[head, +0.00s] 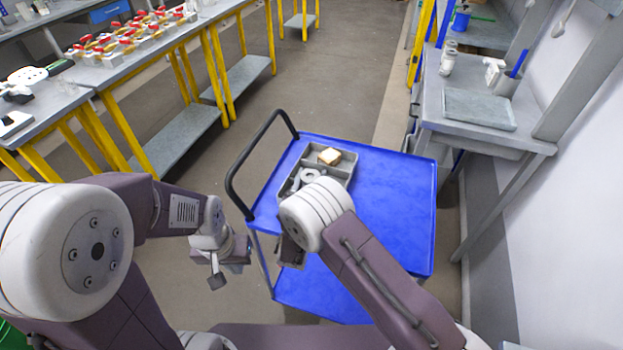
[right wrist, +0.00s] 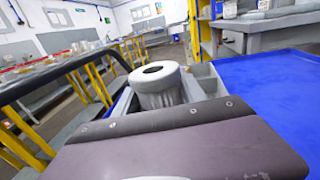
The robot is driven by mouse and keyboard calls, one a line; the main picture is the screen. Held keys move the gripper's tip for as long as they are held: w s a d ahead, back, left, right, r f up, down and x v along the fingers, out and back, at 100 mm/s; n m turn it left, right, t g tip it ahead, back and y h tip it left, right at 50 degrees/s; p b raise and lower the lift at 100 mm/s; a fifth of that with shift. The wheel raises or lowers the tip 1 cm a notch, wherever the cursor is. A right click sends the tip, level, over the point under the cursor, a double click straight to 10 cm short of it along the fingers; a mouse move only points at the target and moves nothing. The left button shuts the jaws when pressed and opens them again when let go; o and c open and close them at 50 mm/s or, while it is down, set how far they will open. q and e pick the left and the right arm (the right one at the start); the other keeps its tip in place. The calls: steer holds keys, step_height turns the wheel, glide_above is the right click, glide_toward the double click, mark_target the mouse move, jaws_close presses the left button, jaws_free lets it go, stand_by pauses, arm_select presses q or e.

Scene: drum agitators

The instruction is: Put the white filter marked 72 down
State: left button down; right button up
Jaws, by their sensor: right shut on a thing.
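A blue cart (head: 395,200) carries a grey compartment tray (head: 345,172) at its back left corner. A pale, ribbed white filter (right wrist: 160,88) with a dark round hole in its top stands upright in front of my right gripper in the right wrist view. It shows in the head view (head: 309,175) at the tray's left part, partly behind my right arm. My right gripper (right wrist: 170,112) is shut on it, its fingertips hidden. I cannot read a number or tell whether the filter touches the tray floor. My left gripper (head: 228,268) hangs left of the cart, its jaw opening unclear.
The cart's right half is bare. A grey workbench (head: 480,110) stands right; yellow-legged tables (head: 170,75) stand left.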

steer(key=shift+f, duration=0.3)
steer(key=shift+r, duration=0.1)
steer(key=o, duration=1.4)
steer(key=s, duration=0.4)
steer(key=s+a, duration=0.1)
steer(key=s, duration=0.3)
steer(key=s+a, duration=0.1)
steer(key=s, duration=0.3)
steer(key=shift+w, duration=0.1)
